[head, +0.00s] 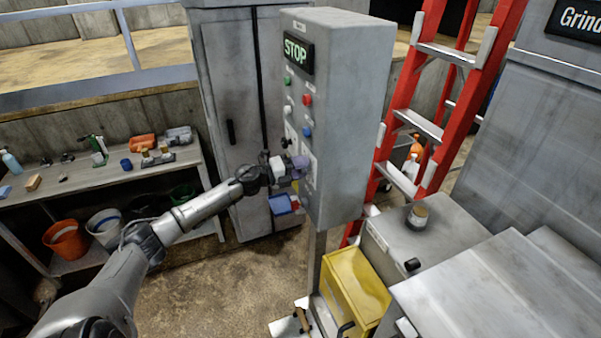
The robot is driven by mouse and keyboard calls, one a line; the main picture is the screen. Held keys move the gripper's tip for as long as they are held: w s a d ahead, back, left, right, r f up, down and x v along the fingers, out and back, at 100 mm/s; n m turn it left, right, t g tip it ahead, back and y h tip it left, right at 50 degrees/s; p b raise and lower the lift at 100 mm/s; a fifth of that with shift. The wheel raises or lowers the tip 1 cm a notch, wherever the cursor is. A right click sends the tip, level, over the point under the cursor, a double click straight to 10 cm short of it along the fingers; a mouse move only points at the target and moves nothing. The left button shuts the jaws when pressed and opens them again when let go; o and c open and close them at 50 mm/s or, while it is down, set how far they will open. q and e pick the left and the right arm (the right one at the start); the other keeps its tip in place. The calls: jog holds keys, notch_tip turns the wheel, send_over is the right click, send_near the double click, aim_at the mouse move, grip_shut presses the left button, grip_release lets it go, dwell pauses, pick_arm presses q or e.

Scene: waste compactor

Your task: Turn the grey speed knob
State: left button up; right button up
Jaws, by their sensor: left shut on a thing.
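The grey control box (343,120) stands on a post in the middle of the head view, with a lit green STOP display (298,54) at its top. My left gripper (292,165) reaches in from the left to the lower part of the box's front panel. It is shut on a small grey, slightly purple knob (301,161), which I take to be the speed knob. The fingers hide part of it, so its pointer and setting cannot be read. My right gripper is not in view.
Above the gripper are a green button (287,80), a red button (307,99) and a blue button (306,131). A red ladder (425,110) stands right of the box. A yellow container (355,285) sits below. A workbench (110,180) with tools is at left.

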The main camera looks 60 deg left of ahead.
pick_arm(q)
jog(key=m+b, duration=0.2)
jog(key=m, duration=0.1)
jog(key=shift+f+m+b, duration=0.15)
jog(key=shift+m+b, duration=0.15)
jog(key=m+b, duration=0.3)
jog(key=m, duration=0.1)
jog(key=shift+m+b, duration=0.85)
jog(key=shift+m, duration=0.15)
jog(key=shift+r+m, duration=0.25)
jog(key=shift+m, duration=0.15)
jog(key=o, duration=0.8)
jog(key=shift+o, duration=0.5)
jog(key=shift+s, duration=0.15)
